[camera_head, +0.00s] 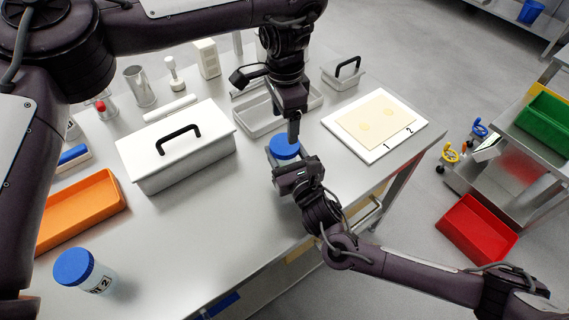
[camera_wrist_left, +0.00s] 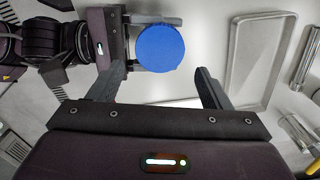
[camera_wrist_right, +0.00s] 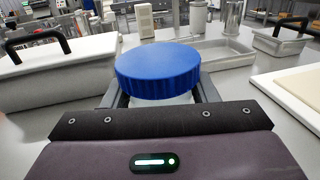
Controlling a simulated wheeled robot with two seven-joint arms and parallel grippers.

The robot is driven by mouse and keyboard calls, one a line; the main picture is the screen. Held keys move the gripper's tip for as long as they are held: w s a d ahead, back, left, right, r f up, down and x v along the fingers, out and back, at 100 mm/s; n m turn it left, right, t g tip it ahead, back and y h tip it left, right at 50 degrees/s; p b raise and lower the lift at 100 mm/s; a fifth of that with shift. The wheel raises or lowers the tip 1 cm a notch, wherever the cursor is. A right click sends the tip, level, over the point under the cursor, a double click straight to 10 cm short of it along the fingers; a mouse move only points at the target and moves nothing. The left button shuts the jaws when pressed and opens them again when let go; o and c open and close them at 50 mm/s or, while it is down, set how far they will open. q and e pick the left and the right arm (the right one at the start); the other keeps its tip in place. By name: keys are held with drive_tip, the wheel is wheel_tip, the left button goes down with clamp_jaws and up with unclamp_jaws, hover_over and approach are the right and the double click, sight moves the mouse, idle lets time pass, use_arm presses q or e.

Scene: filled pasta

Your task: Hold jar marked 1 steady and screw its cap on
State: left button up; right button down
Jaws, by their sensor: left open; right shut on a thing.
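A jar with a blue cap (camera_head: 284,149) stands on the table near its front edge, mostly hidden by my grippers. The cap (camera_wrist_right: 158,70) sits on top of the jar in the right wrist view, and no number shows. My right gripper (camera_wrist_right: 160,98) is shut around the jar body just below the cap. My left gripper (camera_head: 292,132) points down from above, close over the cap. In the left wrist view its open fingers (camera_wrist_left: 166,82) are on either side, with the blue cap (camera_wrist_left: 160,48) slightly ahead of them. Whether they touch it I cannot tell.
A second blue-capped jar marked 2 (camera_head: 84,271) stands at the front left, beside an orange tray (camera_head: 82,212). A white lidded box (camera_head: 176,146), a grey tray (camera_head: 262,112) and a board marked 1 and 2 (camera_head: 375,124) surround the work spot.

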sight(284, 144)
use_arm(q)
drive_tip(key=r+n, duration=0.1)
drive_tip(key=n, duration=0.2)
drive_tip(key=shift+r, duration=0.1)
drive_tip(key=shift+f, duration=4.05)
drive_tip(key=c, duration=0.8)
drive_tip(key=m, duration=0.6)
drive_tip(key=shift+a+m, duration=0.1)
drive_tip(key=shift+m, duration=0.2)
drive_tip(key=o, duration=1.1)
drive_tip(key=shift+r, duration=0.1)
